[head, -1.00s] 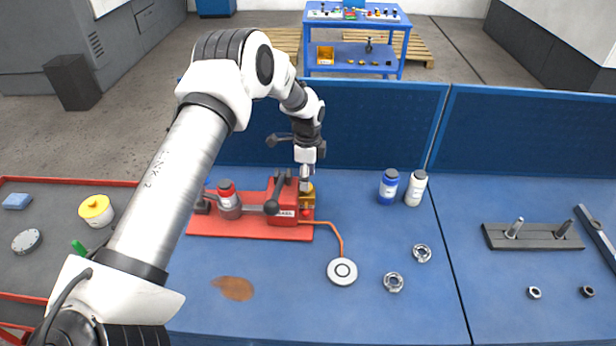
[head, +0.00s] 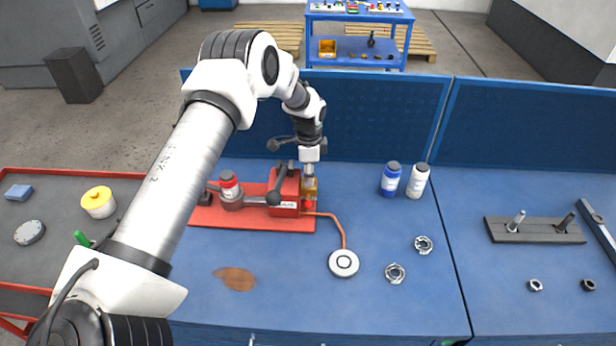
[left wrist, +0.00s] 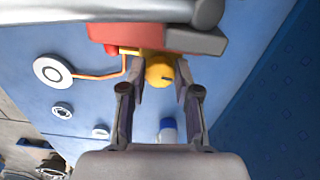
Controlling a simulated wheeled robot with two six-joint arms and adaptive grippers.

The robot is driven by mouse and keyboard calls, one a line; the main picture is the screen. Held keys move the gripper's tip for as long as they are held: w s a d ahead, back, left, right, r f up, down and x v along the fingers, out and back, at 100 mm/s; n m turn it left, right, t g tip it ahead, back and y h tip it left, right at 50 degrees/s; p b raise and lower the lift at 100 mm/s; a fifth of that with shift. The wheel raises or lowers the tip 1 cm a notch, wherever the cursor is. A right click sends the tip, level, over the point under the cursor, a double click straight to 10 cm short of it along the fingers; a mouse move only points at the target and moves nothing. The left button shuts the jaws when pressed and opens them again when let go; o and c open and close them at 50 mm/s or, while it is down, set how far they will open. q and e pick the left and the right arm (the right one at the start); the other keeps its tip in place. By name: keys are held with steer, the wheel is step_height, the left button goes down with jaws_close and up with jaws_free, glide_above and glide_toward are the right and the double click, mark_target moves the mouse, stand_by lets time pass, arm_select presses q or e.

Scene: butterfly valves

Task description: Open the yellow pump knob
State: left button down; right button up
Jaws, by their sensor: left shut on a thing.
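The yellow pump knob (left wrist: 160,72) is at the right end of the red pump unit (head: 287,190). In the left wrist view it sits between the two fingers of my left gripper (left wrist: 160,88), with a dark mark on its face. In the head view the gripper (head: 309,172) comes down onto the knob (head: 309,188) from above and behind, and partly hides it. The gripper is shut on the knob. My right gripper is not in view.
A black ball-ended lever (head: 273,197) and a red-and-grey cylinder (head: 230,190) are left of the knob. A copper pipe runs to a round white disc (head: 343,263). Blue (head: 390,180) and white (head: 417,181) bottles stand to the right. A blue panel is behind.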

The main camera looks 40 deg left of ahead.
arm_select(q)
steer(key=shift+w+r+n, duration=0.1)
steer(key=shift+r+n, duration=0.05)
steer(key=shift+n, duration=0.55)
steer(key=c, duration=0.8)
jaws_free()
steer(key=shift+d, duration=0.1)
steer(key=shift+c, duration=0.2)
steer(key=shift+w+d, duration=0.1)
step_height(320, 180, up, 12)
